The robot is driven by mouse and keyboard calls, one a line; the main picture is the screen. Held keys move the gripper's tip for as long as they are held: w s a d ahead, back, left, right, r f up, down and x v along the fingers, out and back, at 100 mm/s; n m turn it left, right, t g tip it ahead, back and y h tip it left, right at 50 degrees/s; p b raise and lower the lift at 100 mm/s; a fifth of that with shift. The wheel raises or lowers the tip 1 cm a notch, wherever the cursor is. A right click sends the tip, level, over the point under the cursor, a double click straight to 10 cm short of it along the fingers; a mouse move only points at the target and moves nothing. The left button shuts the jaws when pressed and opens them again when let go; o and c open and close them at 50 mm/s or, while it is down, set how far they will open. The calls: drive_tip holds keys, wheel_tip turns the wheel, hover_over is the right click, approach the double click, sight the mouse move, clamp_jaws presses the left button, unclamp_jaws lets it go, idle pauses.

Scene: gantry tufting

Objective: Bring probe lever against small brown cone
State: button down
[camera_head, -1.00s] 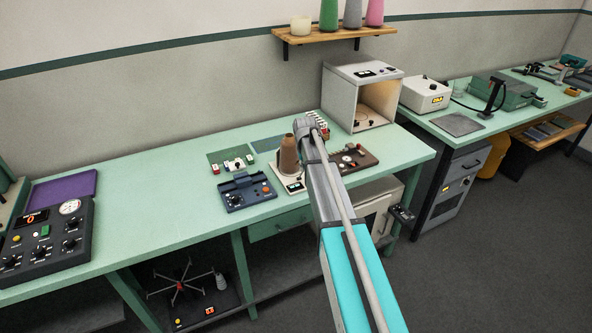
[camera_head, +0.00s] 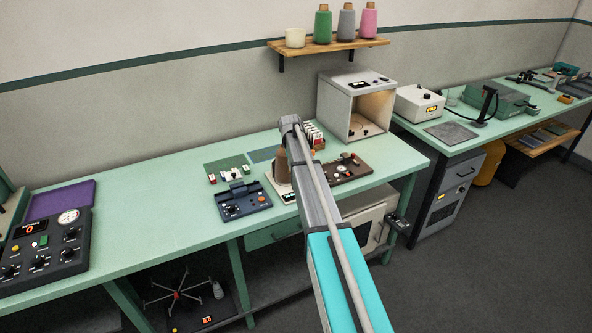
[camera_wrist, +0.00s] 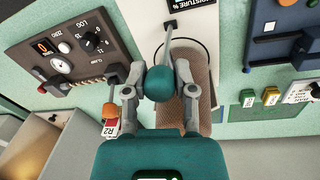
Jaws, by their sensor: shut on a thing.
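The probe lever (camera_wrist: 178,48) shows in the wrist view as a thin metal rod with a teal knob (camera_wrist: 160,84) at its end. My gripper (camera_wrist: 160,92) is shut around that knob. The small brown cone (camera_wrist: 199,75) is right beside the knob, partly hidden behind my right finger. Whether lever and cone touch, I cannot tell. The rod joins a black pivot on a white moisture meter (camera_wrist: 200,12). In the head view, the cone (camera_head: 283,166) stands on the meter (camera_head: 279,190), partly covered by my arm, and my gripper is hidden.
A brown control box (camera_head: 347,171) is right of the meter, near a rack of tagged pieces (camera_head: 314,133). A blue box (camera_head: 243,205) and a green panel (camera_head: 229,171) are to the left. An open-fronted white cabinet (camera_head: 357,103) stands behind. The bench's left-middle is clear.

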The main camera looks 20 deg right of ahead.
drive_tip(key=shift+w, duration=0.5)
drive_tip(key=shift+c, duration=2.1)
unclamp_jaws()
drive_tip(key=shift+s, duration=0.15)
